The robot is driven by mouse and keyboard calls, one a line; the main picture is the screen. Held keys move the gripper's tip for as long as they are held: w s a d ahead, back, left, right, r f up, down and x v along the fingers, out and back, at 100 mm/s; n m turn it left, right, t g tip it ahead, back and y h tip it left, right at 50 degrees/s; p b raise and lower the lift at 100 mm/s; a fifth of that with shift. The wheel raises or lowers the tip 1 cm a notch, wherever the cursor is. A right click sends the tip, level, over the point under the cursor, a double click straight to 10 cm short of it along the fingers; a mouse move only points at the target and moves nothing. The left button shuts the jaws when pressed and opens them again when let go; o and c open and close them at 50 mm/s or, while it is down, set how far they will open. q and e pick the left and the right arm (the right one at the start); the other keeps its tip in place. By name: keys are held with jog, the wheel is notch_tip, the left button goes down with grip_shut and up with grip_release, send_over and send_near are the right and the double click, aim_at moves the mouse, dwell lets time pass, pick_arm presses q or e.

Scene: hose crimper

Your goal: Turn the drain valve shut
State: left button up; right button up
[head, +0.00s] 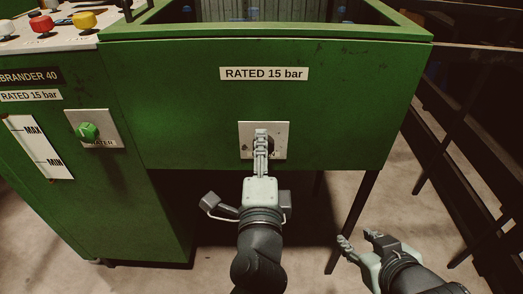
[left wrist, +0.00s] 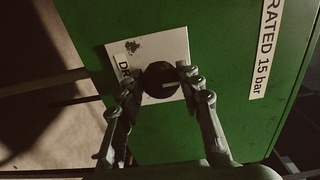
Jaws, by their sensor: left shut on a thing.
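The drain valve is a round black knob (left wrist: 158,76) with a pale pointer line. It sits on a white plate (left wrist: 122,50) on the green tank front, with a label partly reading "DR". In that view the pointer line lies nearly level. My right gripper (head: 358,237) is open and empty, low at the right, away from the tank.
A green knob (head: 87,132) labelled "WATER", its label partly covered, is on the panel at left. A MAX/MIN gauge (head: 40,147) is beside it. Red (head: 41,23) and yellow (head: 84,19) buttons are at upper left. Dark rails (head: 470,140) stand at right.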

pick_arm(q)
jog(key=o, duration=1.1)
jog(key=shift+o, duration=0.2)
jog(key=s, duration=0.7)
jog(key=shift+s, duration=0.25)
